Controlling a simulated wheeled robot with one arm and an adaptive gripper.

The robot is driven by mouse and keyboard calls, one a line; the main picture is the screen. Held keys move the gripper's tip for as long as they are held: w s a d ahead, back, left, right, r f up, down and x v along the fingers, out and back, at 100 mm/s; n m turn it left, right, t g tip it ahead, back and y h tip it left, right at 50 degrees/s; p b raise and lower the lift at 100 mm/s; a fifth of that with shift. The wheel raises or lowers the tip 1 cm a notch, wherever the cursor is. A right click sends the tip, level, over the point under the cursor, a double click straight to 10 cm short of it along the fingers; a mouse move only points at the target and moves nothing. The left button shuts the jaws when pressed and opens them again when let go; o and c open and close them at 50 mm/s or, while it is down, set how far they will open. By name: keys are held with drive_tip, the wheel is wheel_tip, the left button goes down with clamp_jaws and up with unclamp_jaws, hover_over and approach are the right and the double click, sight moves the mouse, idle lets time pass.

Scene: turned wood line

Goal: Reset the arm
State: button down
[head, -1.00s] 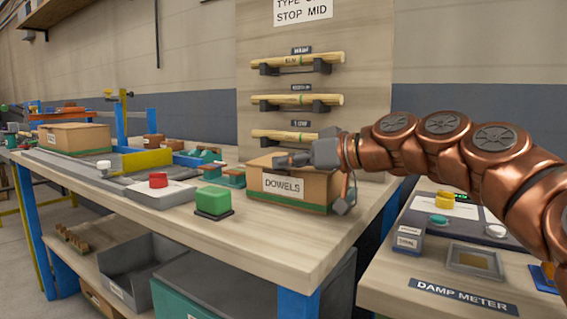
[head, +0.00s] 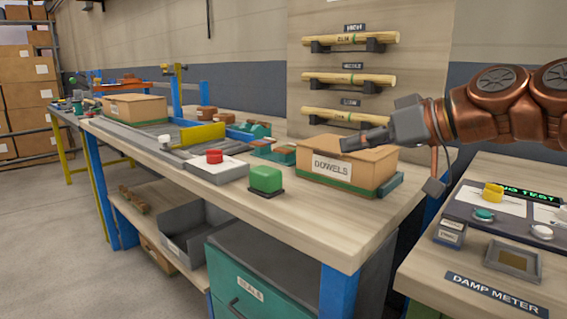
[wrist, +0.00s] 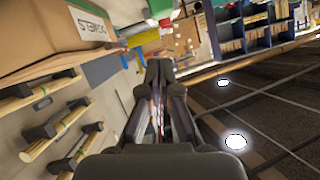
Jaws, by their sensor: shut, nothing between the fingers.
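My gripper (head: 366,140) is at the end of my copper-coloured arm, coming in from the right in the head view. It is shut and empty, with its fingers pointing left. In the picture it overlaps the top of the cardboard box labelled DOWELS (head: 333,168); whether it touches the box I cannot tell. In the wrist view my gripper's fingers (wrist: 158,68) lie close together in the middle, with nothing between them.
The workbench (head: 330,228) carries a green block (head: 266,179), a red button (head: 214,156) and another cardboard box (head: 135,107). Dowels on a wall rack (head: 350,79) hang behind. The damp meter table (head: 420,278) stands at the right. Floor at the left is clear.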

drive_tip(key=s+a+m+g+h+p, duration=0.2)
drive_tip(key=s+a+g+h+p, duration=0.35)
drive_tip(key=s+p, duration=0.9)
drive_tip(key=s+d+m+g+h+p, duration=0.2)
drive_tip(key=s+d+p, duration=0.2)
drive_tip(key=s+p, duration=0.3)
drive_tip(key=s+d+m+g+h+p, duration=0.2)
drive_tip(key=s+d+p, duration=0.3)
drive_tip(key=p, duration=0.9)
drive_tip(key=s+m+h, duration=0.1)
drive_tip(key=s, duration=0.2)
